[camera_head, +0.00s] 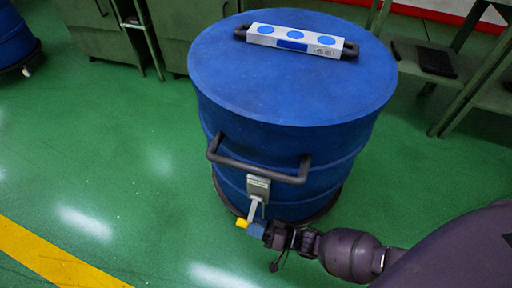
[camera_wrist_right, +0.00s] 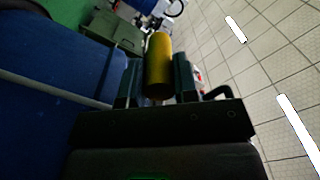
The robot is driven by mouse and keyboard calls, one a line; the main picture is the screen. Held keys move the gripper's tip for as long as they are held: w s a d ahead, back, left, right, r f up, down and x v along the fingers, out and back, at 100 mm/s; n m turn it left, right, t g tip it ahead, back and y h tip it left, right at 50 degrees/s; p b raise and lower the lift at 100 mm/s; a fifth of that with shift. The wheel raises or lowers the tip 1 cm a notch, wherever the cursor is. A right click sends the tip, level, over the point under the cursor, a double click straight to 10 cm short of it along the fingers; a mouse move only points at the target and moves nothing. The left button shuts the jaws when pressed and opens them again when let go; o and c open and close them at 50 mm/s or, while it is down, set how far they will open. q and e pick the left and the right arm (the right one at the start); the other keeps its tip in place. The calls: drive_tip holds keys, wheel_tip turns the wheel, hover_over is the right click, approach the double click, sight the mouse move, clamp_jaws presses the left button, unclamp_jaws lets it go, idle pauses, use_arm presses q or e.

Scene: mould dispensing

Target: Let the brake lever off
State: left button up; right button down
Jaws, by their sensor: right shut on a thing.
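The brake lever is a light grey bar with a yellow grip (camera_head: 242,223), low on the front of a blue drum (camera_head: 290,90). It hangs down from a small grey box (camera_head: 258,187) below the drum's dark handle. My right gripper (camera_head: 256,230) reaches in from the right and is shut on the lever near its yellow end. In the right wrist view the yellow grip (camera_wrist_right: 159,66) stands between the two fingers (camera_wrist_right: 158,85), with the blue drum wall to the left. My left gripper is not in view.
A dark handle (camera_head: 258,170) juts from the drum's front, just above the lever. A white box with blue discs (camera_head: 295,40) lies on the lid. Green cabinets (camera_head: 120,35) and a shelf rack (camera_head: 450,75) stand behind.

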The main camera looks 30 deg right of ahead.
drive_tip(key=shift+s+a+r+m+p, duration=0.2)
drive_tip(key=shift+r+m+p, duration=0.25)
drive_tip(key=shift+r+m, duration=0.3)
drive_tip(key=shift+s+a+r+m+p, duration=0.1)
drive_tip(key=shift+a+r+m+p, duration=0.15)
drive_tip(key=shift+r+m+p, duration=0.5)
wheel_tip(320, 180, up, 2)
drive_tip(key=m, duration=0.4)
drive_tip(key=shift+s+a+r+p, duration=0.1)
drive_tip(key=shift+s+p, duration=0.05)
drive_tip(key=shift+p, duration=0.15)
wheel_tip(320, 180, up, 2)
drive_tip(key=m, duration=0.3)
drive_tip(key=shift+r+m, duration=0.15)
drive_tip(key=shift+m, duration=0.15)
drive_tip(key=shift+w+d+r+m+p, duration=0.2)
drive_tip(key=shift+r+m, duration=0.1)
drive_tip(key=shift+m, duration=0.2)
drive_tip(key=shift+w+d+r+m+p, duration=0.1)
drive_tip(key=shift+d+r+m, duration=0.15)
drive_tip(key=shift+m, duration=0.25)
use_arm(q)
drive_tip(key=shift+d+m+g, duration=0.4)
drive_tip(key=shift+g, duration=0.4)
use_arm(e)
drive_tip(key=shift+w+d+r, duration=0.15)
drive_tip(key=shift+r, duration=0.3)
drive_tip(key=shift+w+d+r, duration=0.1)
